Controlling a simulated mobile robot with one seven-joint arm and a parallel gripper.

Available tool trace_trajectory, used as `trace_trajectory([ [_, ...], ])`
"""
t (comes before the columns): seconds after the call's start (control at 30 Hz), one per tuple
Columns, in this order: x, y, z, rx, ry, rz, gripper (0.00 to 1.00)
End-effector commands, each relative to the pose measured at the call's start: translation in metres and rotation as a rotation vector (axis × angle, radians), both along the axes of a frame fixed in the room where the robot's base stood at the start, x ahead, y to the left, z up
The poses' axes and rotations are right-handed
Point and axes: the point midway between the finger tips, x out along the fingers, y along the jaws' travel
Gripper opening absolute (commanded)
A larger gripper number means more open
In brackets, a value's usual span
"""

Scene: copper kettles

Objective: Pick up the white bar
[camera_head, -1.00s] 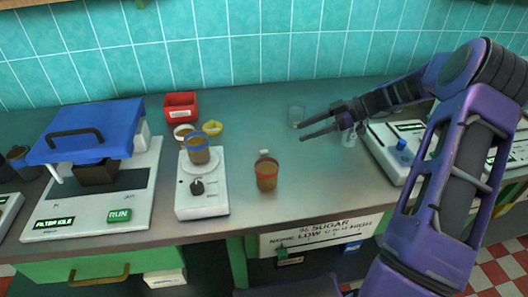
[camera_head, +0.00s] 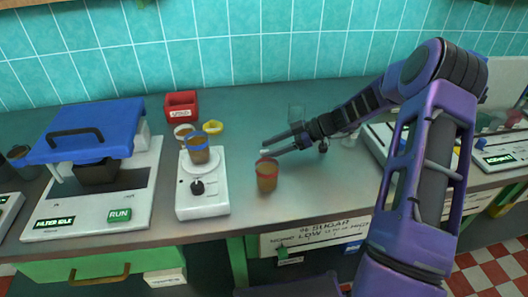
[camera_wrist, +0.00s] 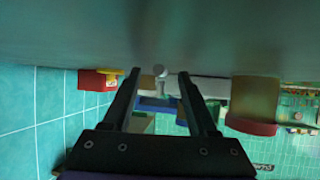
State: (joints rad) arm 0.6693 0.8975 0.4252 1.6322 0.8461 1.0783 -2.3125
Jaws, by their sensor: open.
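A small pale piece (camera_head: 264,152), probably the white bar, shows just behind the brown cup in the head view, mostly hidden by the cup and a finger. In the wrist view a whitish rounded end (camera_wrist: 160,70) shows between the fingertips, farther off. Its full shape cannot be told. My gripper (camera_head: 265,147) is open and low over the counter, pointing left, with its tips close to the pale piece. In the wrist view my gripper (camera_wrist: 159,75) has both fingers apart with nothing held between them. Whether a finger touches the piece is unclear.
The brown cup (camera_head: 267,178) with a red rim stands just in front of the fingertips. A white scale (camera_head: 203,196) carries another cup (camera_head: 198,151). A red box (camera_head: 181,105) and yellow ring (camera_head: 213,127) lie farther left.

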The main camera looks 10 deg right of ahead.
Motion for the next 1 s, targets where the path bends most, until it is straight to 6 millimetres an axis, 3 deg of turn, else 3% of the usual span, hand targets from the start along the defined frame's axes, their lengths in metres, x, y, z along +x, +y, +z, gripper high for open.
trace_trajectory([
  [0.13,0.0,-0.001,0.0,0.0,0.0,-0.001,0.59],
  [0.47,0.0,-0.001,0.0,0.0,0.0,-0.001,0.0],
  [0.87,0.0,-0.001,0.001,0.0,0.0,-0.001,0.0],
  [1.0,0.001,-0.001,0.013,-0.001,-0.003,-0.001,0.0],
])
